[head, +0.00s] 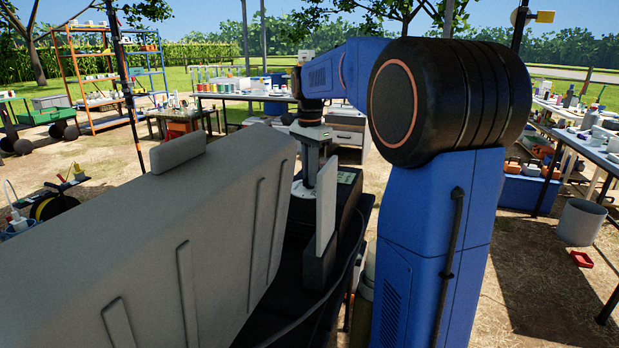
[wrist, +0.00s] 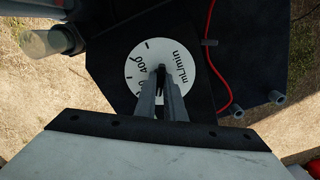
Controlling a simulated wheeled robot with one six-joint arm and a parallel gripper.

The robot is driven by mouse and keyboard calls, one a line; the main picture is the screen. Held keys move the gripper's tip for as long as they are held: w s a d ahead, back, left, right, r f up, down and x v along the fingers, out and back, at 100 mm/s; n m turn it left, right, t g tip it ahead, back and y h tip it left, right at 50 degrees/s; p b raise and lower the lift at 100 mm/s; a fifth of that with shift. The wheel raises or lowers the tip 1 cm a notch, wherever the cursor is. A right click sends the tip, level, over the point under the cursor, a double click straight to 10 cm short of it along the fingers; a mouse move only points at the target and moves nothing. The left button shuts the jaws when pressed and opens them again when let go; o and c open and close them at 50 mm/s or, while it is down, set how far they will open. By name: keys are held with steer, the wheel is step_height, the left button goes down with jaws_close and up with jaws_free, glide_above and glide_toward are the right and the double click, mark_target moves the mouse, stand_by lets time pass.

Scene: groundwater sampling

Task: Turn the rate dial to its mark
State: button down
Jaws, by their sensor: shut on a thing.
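The rate dial has a white round face (wrist: 140,88) with black tick marks, "mL/min" and "400" printed on it, set on a dark panel (wrist: 110,65). My gripper (wrist: 162,72) is shut at the middle of this face, on the dial's knob, which is mostly hidden between the fingers. The fingers also cover part of the face, and I cannot tell which mark the knob points to. In the head view my gripper (head: 308,184) reaches down to the dark unit, where the white dial face (head: 299,190) shows beside it.
A large grey ribbed panel (head: 170,255) stands in front of the unit at the left, hiding much of it. In the wrist view a red cable (wrist: 211,60) runs right of the dial, and a clear cylindrical part (wrist: 45,42) is at upper left. Laden tables stand behind.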

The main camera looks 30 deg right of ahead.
steer(key=m, duration=1.1)
steer(key=shift+m, duration=0.7)
steer(key=shift+m, duration=1.6)
steer(key=c, duration=1.8)
jaws_free()
steer(key=shift+o, duration=0.2)
